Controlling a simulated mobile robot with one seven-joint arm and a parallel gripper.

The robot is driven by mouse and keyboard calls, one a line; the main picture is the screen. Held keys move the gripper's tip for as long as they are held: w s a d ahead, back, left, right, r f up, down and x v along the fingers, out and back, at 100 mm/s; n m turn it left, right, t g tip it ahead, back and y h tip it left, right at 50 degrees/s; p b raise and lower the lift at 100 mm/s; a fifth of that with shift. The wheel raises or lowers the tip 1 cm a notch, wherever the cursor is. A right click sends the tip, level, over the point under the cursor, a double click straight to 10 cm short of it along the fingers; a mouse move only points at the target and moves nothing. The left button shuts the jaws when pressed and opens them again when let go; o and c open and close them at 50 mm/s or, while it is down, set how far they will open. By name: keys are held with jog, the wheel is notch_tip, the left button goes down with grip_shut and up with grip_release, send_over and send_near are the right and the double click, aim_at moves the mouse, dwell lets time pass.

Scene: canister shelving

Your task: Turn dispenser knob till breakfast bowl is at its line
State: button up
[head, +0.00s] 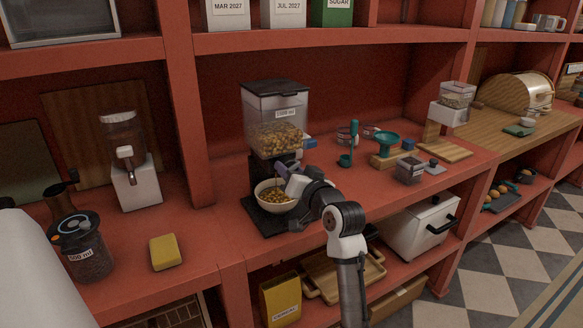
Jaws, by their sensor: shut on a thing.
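The cereal dispenser (276,103) stands on the red shelf at the middle. Its clear hopper is partly full of golden cereal and carries a small white label. The breakfast bowl (262,188), pale and round, sits on the dispenser's dark base below the outlet. Cereal shows inside the bowl; I cannot make out its line at this size. My gripper (284,168) reaches in from the right, just above the bowl, and is shut on the dispenser knob. The gripper hides the knob and part of the bowl's right side.
A yellow sponge (165,252) lies left of the dispenser. A white grinder (134,172) and a dark labelled jar (82,248) stand farther left. A teal funnel stand (387,145) and a small canister (410,169) stand to the right. The shelf front between sponge and dispenser is clear.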

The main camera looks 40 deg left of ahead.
jog(key=o, duration=1)
jog(key=shift+c, duration=0.2)
jog(key=b+v, duration=0.4)
jog(key=v, duration=1)
jog(key=shift+a, duration=0.1)
